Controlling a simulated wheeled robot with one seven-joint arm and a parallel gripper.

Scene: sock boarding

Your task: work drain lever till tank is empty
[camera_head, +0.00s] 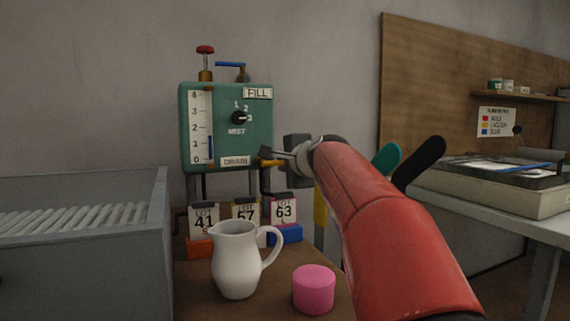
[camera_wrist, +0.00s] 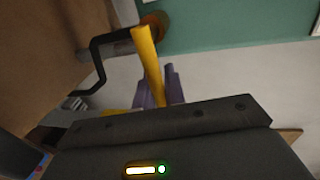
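The yellow drain lever (camera_head: 271,163) is just right of that label. My gripper (camera_head: 290,155) is at the lever's right end. In the wrist view the yellow lever (camera_wrist: 147,55) runs down to the purple-grey fingers (camera_wrist: 160,88) and overlaps them. Whether they close on it is unclear.
A white jug (camera_head: 236,262), a pink cylinder (camera_head: 314,289) and numbered lot cards (camera_head: 204,220) stand on the brown table below the tank. A grey ribbed bin (camera_head: 80,245) is at left. A side table (camera_head: 500,209) with a flat box is at right.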

